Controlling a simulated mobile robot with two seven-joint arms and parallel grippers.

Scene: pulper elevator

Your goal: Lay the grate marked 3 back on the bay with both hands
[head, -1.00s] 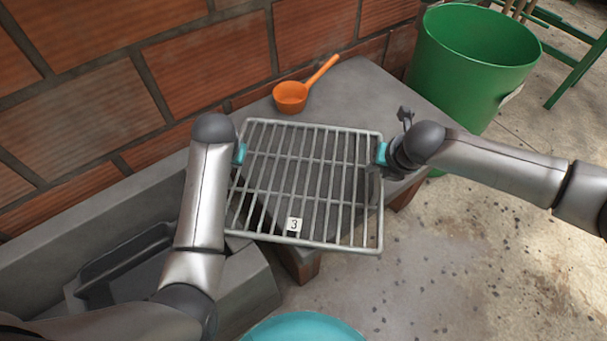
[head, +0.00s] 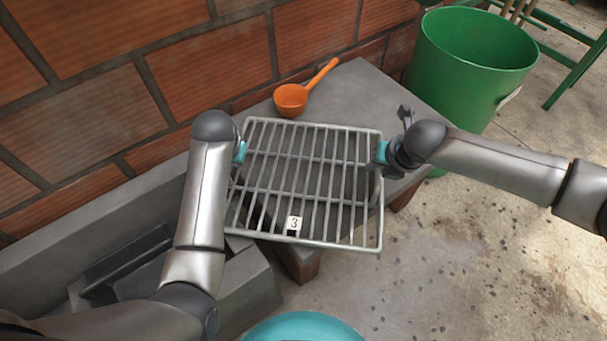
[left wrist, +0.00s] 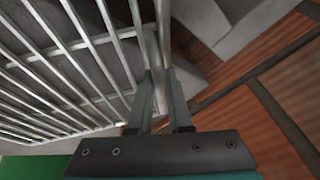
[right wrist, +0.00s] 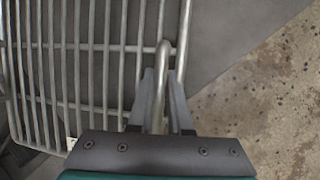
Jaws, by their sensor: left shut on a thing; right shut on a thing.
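The grey metal grate (head: 308,185) carries a white tag marked 3 (head: 294,223) on its near side. It is held above the grey concrete ledge, its near edge reaching past the ledge's front. My left gripper (head: 240,152) is shut on the grate's left side bar; in the left wrist view the fingers (left wrist: 160,100) close around that bar. My right gripper (head: 383,153) is shut on the right side; the right wrist view shows its fingers (right wrist: 162,95) around a looped bar. The bay is not clearly seen; a grey trough (head: 125,265) lies at left, partly behind my left arm.
An orange scoop (head: 291,99) lies on the ledge (head: 365,85) behind the grate. A green bucket (head: 470,65) stands on the floor at right. A brick wall (head: 210,65) runs behind. A teal round thing (head: 303,328) shows at the bottom edge.

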